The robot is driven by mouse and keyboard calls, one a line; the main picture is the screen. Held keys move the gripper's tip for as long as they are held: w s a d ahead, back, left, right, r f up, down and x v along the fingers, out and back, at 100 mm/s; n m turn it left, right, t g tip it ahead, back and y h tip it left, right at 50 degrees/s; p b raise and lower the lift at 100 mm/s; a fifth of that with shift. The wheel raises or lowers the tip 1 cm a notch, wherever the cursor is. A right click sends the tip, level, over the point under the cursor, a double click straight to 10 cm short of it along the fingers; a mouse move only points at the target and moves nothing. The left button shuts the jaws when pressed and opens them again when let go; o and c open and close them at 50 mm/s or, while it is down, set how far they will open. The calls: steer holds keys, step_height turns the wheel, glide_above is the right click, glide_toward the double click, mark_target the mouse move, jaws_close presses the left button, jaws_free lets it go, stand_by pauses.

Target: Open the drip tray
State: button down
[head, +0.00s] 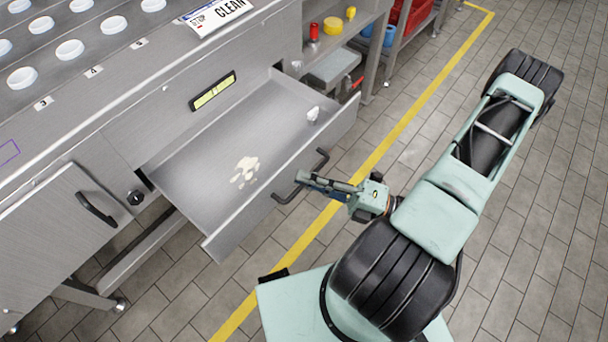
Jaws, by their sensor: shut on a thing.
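The drip tray (205,165) is a grey metal drawer pulled well out from the front of the metal counter. A pale spill (244,172) and a small white lump (313,114) lie inside it. A dark bar handle (288,195) is on its front panel. My gripper (304,179) is at the middle of this handle and shut on it. The fingers partly hide the handle's middle.
A cabinet door with a dark handle (97,208) and a black knob (136,197) are left of the tray. White cups (70,49) stand on the counter. Shelves (345,45) hold coloured items at the back. Tiled floor with a yellow line (400,130) is clear at right.

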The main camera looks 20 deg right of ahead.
steer(key=c, duration=2.3)
jaws_free()
steer(key=shift+d, duration=0.1)
steer(key=v, duration=1.1)
steer(key=shift+s+d+f, duration=0.15)
steer(key=shift+s+d, duration=0.1)
steer(key=shift+d, duration=0.05)
